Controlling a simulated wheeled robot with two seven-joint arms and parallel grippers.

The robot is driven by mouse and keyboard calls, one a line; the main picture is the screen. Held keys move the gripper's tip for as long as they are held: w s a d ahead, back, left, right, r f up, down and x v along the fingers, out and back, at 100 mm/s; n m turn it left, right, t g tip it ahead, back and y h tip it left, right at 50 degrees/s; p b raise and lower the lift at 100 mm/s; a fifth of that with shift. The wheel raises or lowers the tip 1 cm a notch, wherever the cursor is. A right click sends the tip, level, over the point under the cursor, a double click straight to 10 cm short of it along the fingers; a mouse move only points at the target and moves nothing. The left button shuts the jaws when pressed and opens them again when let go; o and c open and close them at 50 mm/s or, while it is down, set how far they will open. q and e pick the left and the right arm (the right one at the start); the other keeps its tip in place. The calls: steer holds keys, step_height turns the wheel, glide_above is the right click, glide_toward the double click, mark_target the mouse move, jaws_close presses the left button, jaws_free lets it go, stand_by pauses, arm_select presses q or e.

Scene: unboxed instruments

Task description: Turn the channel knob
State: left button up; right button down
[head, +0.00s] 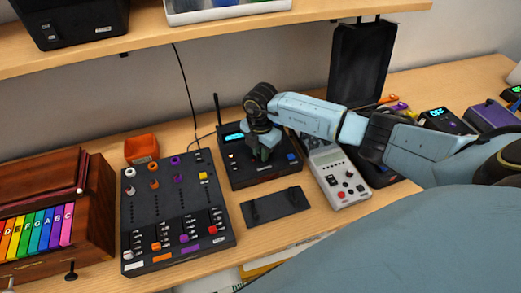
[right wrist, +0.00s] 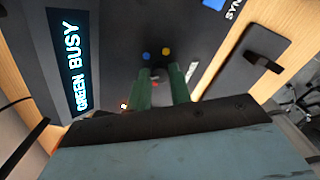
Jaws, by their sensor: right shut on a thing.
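The black radio unit (head: 240,174) with an upright antenna stands in the middle of the desk. Its lit display (head: 234,137) reads "GREEN BUSY" in the right wrist view (right wrist: 68,65). My right gripper (head: 262,154) reaches down onto the unit's top. In the right wrist view its two green fingers (right wrist: 163,88) are shut on the channel knob (right wrist: 158,75), which is mostly hidden between them. Blue, yellow and red dots lie around the knob. My left gripper is not in view.
A black plate with two pegs (head: 276,206) lies in front of the radio. A mixer-like panel (head: 170,220) is to the left, with an orange bin (head: 141,148) behind it. A grey meter (head: 340,180) stands close on the right. A shelf (head: 180,32) overhangs the back.

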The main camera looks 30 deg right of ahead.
steer(key=c, duration=1.3)
jaws_free()
steer(key=shift+o, duration=0.2)
step_height(320, 180, up, 14)
steer(key=b, duration=0.1)
steer(key=shift+f, duration=0.25)
